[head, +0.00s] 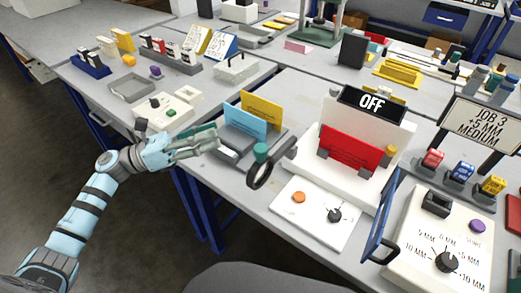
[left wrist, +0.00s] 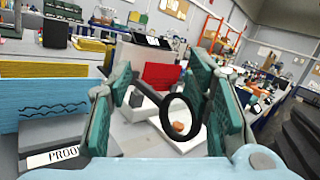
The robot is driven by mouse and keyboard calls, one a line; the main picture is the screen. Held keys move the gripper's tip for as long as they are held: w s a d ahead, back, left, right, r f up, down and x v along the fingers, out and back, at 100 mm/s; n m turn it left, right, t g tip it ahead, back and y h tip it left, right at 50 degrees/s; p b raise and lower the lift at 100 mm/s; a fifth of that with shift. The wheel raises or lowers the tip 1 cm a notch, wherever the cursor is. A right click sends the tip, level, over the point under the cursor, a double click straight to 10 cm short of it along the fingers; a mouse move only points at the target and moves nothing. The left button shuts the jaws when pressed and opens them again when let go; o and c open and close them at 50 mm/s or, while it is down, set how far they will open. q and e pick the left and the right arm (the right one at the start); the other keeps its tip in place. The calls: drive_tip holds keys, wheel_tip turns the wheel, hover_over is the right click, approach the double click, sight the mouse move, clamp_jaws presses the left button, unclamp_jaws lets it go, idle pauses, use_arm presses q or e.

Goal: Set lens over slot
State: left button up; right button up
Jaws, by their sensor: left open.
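In the left wrist view, the ring (left wrist: 164,116) shows ahead between the open fingers (left wrist: 165,98). A red card (head: 350,150) stands upright in the white plotter (head: 312,160), under an "OFF" sign. I cannot tell for sure which opening is the slot. My right gripper is out of view.
Yellow (head: 262,115) and blue (head: 245,122) cards stand in a grey holder behind the ring. A white panel (head: 315,225) with an orange button and knob lies in front.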

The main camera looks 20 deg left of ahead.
sight(260, 151)
use_arm(q)
drive_tip(key=s+f+m+g, duration=0.2)
drive_tip(key=s+m+g, duration=0.2)
drive_tip(key=m+g, duration=0.25)
drive_tip(key=shift+t, duration=0.35)
drive_tip(key=p+x, duration=0.2)
drive_tip(key=x, duration=1.1)
drive_tip(key=shift+w+r, duration=0.2)
drive_tip(key=shift+c, duration=0.2)
clamp_jaws()
